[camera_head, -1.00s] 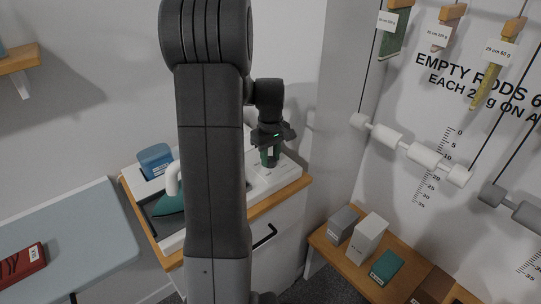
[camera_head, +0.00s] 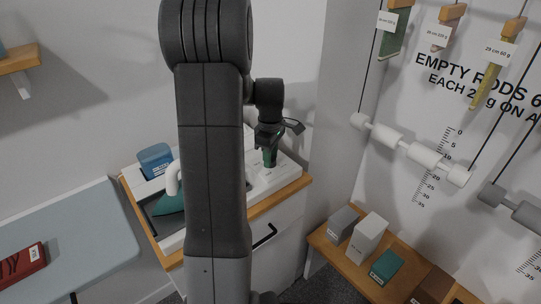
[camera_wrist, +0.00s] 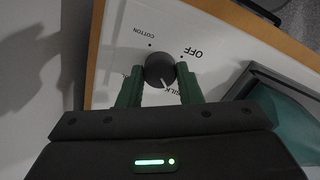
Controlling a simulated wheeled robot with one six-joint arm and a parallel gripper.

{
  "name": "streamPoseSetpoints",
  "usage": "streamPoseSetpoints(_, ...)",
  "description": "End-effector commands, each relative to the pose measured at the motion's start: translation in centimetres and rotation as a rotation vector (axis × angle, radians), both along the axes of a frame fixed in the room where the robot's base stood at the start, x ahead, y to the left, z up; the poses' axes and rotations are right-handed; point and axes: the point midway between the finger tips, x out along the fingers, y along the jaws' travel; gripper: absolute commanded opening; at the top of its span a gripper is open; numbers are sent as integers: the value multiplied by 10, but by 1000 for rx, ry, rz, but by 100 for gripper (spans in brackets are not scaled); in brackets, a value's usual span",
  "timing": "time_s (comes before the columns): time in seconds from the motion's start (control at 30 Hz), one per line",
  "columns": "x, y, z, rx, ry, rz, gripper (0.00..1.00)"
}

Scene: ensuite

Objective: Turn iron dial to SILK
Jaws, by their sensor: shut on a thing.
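The round dark grey dial (camera_wrist: 160,66) sits on a white panel in the wrist view. Its white pointer line faces the lower right, at the SILK label (camera_wrist: 181,90), which is partly hidden by a finger. OFF (camera_wrist: 193,52) and COTTON (camera_wrist: 139,33) are printed around it; another label at the left is mostly hidden. My gripper (camera_wrist: 160,70) is shut on the dial, one green finger on each side. In the head view my gripper (camera_head: 270,157) points down onto the white unit (camera_head: 287,172); the dial is hidden there. The teal iron (camera_head: 168,204) rests left of my arm.
A blue container (camera_head: 155,160) stands behind the iron. A wooden bench (camera_head: 345,268) at the right holds several boxes. A wall stands close behind my gripper.

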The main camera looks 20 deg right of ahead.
Motion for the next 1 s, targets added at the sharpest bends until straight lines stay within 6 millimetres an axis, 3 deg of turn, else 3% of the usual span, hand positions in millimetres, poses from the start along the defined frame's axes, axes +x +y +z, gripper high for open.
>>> streamPoseSetpoints(0.23,1,0,1,-1,-4,-1,9)
streamPoseSetpoints(0.27,1,0,1,-1,-4,-1,38)
streamPoseSetpoints(0.33,1,0,1,-1,-3,-1,51)
streamPoseSetpoints(0.37,1,0,1,-1,-3,-1,54)
streamPoseSetpoints(0.73,1,0,7,-1,-3,-1,54)
streamPoseSetpoints(0.87,1,0,27,-2,-6,-1,54)
streamPoseSetpoints(1.0,1,0,59,-3,-7,-1,54)
